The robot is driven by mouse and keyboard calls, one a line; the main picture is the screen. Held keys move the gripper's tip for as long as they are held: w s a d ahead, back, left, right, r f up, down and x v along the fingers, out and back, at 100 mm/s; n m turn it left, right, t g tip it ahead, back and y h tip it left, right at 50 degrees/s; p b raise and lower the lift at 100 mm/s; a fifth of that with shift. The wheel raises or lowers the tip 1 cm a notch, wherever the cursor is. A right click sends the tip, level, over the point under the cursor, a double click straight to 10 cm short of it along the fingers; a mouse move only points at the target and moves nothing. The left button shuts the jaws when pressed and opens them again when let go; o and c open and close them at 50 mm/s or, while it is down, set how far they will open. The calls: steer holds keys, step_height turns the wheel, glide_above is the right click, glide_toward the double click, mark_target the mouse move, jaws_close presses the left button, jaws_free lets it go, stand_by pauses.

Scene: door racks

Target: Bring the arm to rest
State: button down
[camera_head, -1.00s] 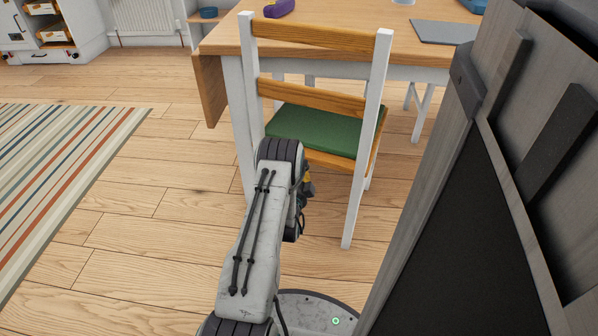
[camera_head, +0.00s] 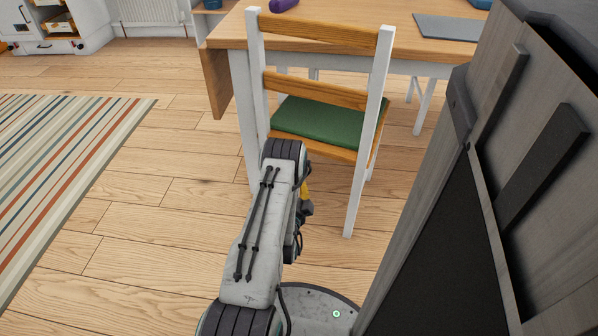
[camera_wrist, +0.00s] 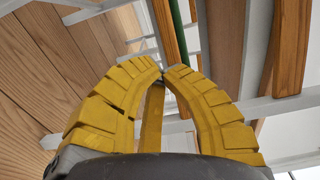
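My arm reaches forward over the floor in the head view, behind the white and wooden chair (camera_head: 312,86). My gripper (camera_wrist: 166,69) has yellow ribbed fingers, and their tips come together in the wrist view with nothing seen held between them. In the head view only a small yellow part of it shows beside my arm, mostly hidden. Chair rails and white legs fill the background of the wrist view, beyond the fingers.
The chair with a green seat (camera_head: 316,119) stands close ahead, against a wooden table (camera_head: 340,58). A grey door-like panel (camera_head: 440,240) fills the right side nearby. A striped rug (camera_head: 60,165) lies left. Bare floor (camera_head: 170,230) lies between rug and arm.

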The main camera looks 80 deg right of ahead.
steer(key=shift+a, duration=0.7)
